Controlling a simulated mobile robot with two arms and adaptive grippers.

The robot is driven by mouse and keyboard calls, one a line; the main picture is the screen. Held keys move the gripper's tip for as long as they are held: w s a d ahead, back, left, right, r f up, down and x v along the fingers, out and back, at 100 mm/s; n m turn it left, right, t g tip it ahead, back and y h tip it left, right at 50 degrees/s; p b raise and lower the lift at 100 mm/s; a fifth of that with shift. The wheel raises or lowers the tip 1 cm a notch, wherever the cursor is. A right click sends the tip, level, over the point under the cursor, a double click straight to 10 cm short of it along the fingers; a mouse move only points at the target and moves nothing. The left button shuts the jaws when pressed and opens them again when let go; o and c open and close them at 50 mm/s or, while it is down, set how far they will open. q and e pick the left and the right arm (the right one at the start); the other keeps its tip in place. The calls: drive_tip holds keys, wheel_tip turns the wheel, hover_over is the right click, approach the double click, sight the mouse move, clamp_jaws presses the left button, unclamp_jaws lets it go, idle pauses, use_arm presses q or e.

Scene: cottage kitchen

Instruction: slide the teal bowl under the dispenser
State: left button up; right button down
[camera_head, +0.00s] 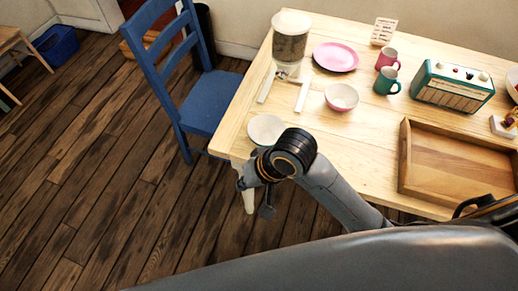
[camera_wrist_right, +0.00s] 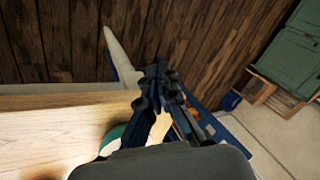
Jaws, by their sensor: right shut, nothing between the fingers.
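The teal bowl (camera_head: 266,129) stands near the table's left edge, its pale inside facing up; part of its front is hidden by my right arm. A teal curve of it shows in the right wrist view (camera_wrist_right: 113,139). The dispenser (camera_head: 291,38), with a clear body of dark grains and a white lid, stands at the table's far left corner, beyond the bowl. My right gripper (camera_wrist_right: 163,78) is shut and empty, by the table's edge and close to the bowl; contact cannot be told. My left gripper is not in view.
White strips (camera_head: 302,95) lie in front of the dispenser. A pink bowl (camera_head: 341,96) stands right of them, a pink plate (camera_head: 336,57) behind. Mugs, a teal radio (camera_head: 453,87) and a wooden tray (camera_head: 411,185) fill the right. A blue chair (camera_head: 205,100) stands left of the table.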

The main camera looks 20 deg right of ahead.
drive_tip(key=w+d+r+m+g+h, duration=0.3)
drive_tip(key=w+d+r+m+h, duration=0.15)
drive_tip(key=w+m, duration=0.25)
drive_tip(key=w+f, duration=0.1)
drive_tip(key=f, duration=0.2)
drive_tip(key=w+d+f, duration=0.1)
drive_tip(key=f, duration=0.2)
drive_tip(key=w+f, duration=0.1)
drive_tip(key=f, duration=0.1)
drive_tip(key=shift+d+f, duration=0.3)
drive_tip(key=shift+f, duration=0.1)
drive_tip(key=shift+w+d, duration=0.25)
drive_tip(key=shift+w, duration=0.1)
